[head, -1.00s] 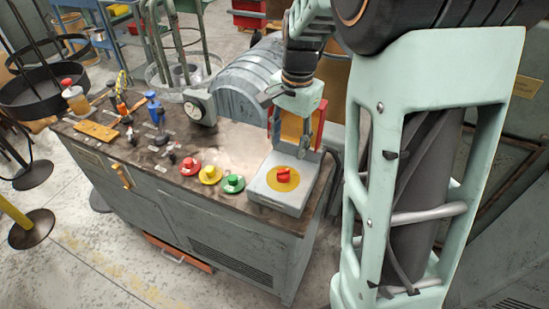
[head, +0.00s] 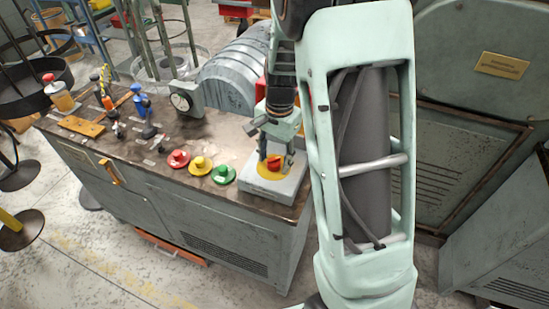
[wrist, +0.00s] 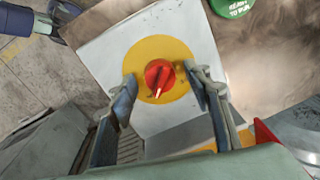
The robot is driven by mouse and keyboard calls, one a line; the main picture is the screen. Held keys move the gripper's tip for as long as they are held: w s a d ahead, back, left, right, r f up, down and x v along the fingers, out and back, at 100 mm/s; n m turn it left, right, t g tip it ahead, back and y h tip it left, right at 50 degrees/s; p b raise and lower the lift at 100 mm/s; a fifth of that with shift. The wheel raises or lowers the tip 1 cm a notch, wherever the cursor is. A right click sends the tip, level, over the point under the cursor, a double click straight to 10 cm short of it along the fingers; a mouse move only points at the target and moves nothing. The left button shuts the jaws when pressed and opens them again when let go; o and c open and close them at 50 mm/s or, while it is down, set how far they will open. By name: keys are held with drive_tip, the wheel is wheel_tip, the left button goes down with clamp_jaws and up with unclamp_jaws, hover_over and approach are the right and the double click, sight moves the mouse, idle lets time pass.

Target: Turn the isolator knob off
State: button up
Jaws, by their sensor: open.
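The isolator knob (head: 273,162) is red and sits on a yellow disc on a pale grey box (head: 268,185) at the right end of the bench. In the wrist view the red knob (wrist: 159,76) shows a pale pointer line aimed down and slightly left, on the yellow disc (wrist: 150,47). My gripper (head: 275,158) points down over the box. In the wrist view its two fingers (wrist: 166,84) stand apart, one on each side of the knob, with gaps between them and it. I cannot tell their exact height against the knob.
Red (head: 179,158), yellow (head: 200,164) and green (head: 222,174) mushroom buttons stand left of the box. A dial gauge (head: 183,101) stands behind them. A blue-topped valve (head: 140,101) and a wooden piece (head: 82,125) are farther left. A ribbed grey housing (head: 232,76) is behind.

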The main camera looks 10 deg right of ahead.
drive_tip(key=c, duration=1.2)
drive_tip(key=shift+o, duration=0.2)
drive_tip(key=shift+n, duration=0.3)
drive_tip(key=n+b, duration=0.1)
drive_tip(key=n, duration=0.2)
drive_tip(key=shift+w+n, duration=0.1)
drive_tip(key=shift+n, duration=0.3)
drive_tip(key=n, duration=0.4)
drive_tip(key=shift+g+b, duration=0.3)
drive_tip(key=n, duration=0.5)
drive_tip(key=shift+r, duration=0.1)
drive_tip(key=shift+w+n+g+p, duration=0.1)
drive_tip(key=shift+n+g+p, duration=0.3)
drive_tip(key=shift+n, duration=1.8)
